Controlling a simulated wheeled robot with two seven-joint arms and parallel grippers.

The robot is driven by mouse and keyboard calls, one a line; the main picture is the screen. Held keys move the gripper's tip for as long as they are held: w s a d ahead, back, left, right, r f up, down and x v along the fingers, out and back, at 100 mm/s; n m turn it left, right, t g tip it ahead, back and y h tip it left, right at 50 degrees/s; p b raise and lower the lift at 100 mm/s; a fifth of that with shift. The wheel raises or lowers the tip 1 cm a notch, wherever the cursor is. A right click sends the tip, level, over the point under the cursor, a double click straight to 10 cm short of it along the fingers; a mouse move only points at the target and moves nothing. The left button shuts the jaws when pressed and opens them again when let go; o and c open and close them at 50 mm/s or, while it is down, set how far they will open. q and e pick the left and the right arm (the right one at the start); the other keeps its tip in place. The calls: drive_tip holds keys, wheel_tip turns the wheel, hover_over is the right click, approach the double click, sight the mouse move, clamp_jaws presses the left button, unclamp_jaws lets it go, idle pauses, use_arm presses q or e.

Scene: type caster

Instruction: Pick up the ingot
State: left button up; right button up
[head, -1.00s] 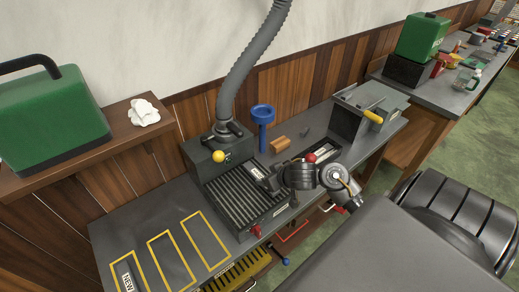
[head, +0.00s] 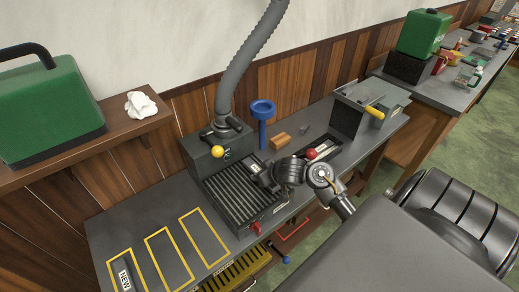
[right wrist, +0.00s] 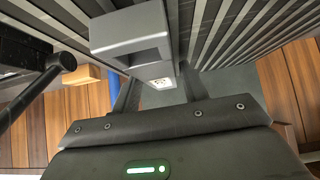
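A grey metal block, which looks like the ingot (right wrist: 130,38), shows in the right wrist view, with a notched face and a smaller end bearing a pale label. My right gripper (right wrist: 160,95) has its two fingers apart, one on each side of the block's lower end. A narrow gap shows at the right finger; contact on the left is unclear. In the head view my right gripper (head: 264,179) is over the right edge of the ribbed machine bed (head: 228,193), and the wrist mostly hides the block. My left gripper is out of view.
A blue funnel (head: 262,120) and an orange-brown block (head: 280,140) stand behind the gripper. A grey box with a yellow handle (head: 372,112) stands farther right. Yellow-outlined slots (head: 203,237) lie front left.

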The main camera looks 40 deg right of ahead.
clamp_jaws()
idle(1.0)
drive_tip(key=shift+w+d+r, duration=0.1)
